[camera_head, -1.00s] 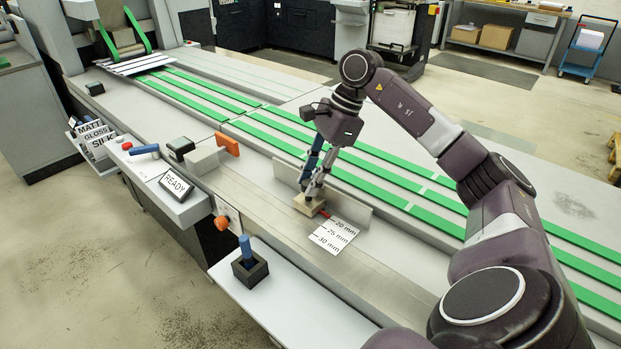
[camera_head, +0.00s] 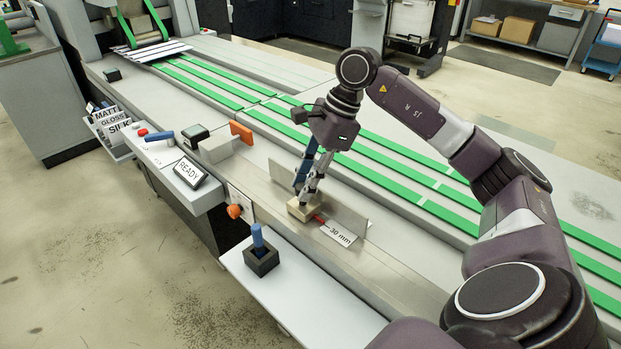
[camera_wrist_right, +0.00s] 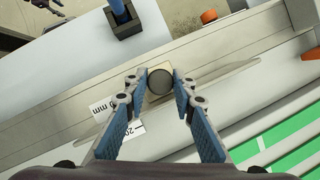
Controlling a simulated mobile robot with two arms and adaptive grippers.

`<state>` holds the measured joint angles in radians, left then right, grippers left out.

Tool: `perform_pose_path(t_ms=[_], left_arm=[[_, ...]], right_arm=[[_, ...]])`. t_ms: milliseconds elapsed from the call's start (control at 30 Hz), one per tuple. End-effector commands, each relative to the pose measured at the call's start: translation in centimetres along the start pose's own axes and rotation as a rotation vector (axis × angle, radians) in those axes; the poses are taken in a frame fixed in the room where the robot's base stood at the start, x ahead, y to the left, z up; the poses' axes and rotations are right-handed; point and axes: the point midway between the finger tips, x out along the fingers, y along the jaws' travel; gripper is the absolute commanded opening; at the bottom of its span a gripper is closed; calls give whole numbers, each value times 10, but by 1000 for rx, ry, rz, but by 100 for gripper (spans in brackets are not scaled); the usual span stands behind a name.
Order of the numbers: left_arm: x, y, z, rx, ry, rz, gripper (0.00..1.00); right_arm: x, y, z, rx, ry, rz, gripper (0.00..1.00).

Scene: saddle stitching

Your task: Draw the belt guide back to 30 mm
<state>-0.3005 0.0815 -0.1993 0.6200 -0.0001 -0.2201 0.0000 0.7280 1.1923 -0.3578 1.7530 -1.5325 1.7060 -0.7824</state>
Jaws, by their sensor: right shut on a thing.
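The belt guide is a thin upright metal plate (camera_head: 345,214) with a pale block (camera_head: 298,211) on its front side. A dark round knob (camera_wrist_right: 160,82) tops the block. My right gripper (camera_wrist_right: 160,84) is shut on this knob, one finger on each side. It also shows in the head view (camera_head: 304,200), coming down on the block. A red pointer (camera_head: 319,218) sticks out beside the block, by the white scale card (camera_head: 338,236). My left gripper is not in view.
Green belts (camera_head: 390,180) run behind the guide. An orange block (camera_head: 241,132) and a grey block (camera_head: 215,149) stand to the left. The READY sign (camera_head: 188,172), an orange knob (camera_head: 235,211) and a blue-handled tool in a black holder (camera_head: 262,258) are at the front.

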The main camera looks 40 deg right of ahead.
Motion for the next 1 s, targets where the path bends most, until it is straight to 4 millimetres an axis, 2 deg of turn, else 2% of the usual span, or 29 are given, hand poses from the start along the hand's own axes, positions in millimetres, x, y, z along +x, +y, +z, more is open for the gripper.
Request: perform_pose_path(t_ms=[100, 133, 167, 433, 567, 667, 1000], left_arm=[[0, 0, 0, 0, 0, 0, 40], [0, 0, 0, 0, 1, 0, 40], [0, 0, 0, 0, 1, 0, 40], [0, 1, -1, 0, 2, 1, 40], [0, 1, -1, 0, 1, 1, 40], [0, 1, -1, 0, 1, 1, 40], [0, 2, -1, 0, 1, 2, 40]], right_arm=[[2, 2, 3, -5, -7, 8, 0], [2, 2, 3, -6, -8, 8, 27], [2, 2, 3, -6, -8, 8, 30], [1, 1, 1, -3, -4, 5, 31], [-7, 0, 1, -3, -4, 2, 31], [-23, -1, 1, -3, -4, -1, 31], [-93, 0, 3, -5, -6, 1, 31]])
